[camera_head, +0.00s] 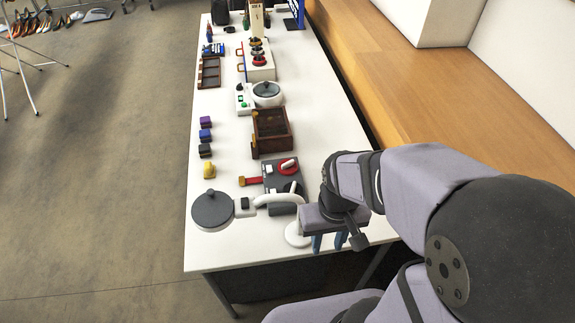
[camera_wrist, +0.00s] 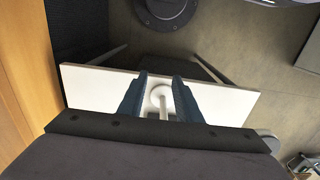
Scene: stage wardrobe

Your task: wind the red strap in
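The red strap (camera_head: 249,181) lies flat on the white table, reaching left from a dark grey box (camera_head: 270,175). The box carries a red round knob (camera_head: 288,167) with a white bar across it at its right. Another dark part sits at the box's near right. My gripper (camera_head: 328,242) is above the near right part of the table, nearer than the box and to its right. In the wrist view my gripper (camera_wrist: 160,80) shows two blue fingers apart with nothing held. Neither strap nor box shows in that view.
A white round base (camera_head: 297,236) lies near my gripper; a similar disc (camera_wrist: 162,95) with a rod shows between the fingers. A dark-lidded round pan (camera_head: 212,210), a yellow object (camera_head: 209,170) and a brown wooden box (camera_head: 271,131) surround the strap.

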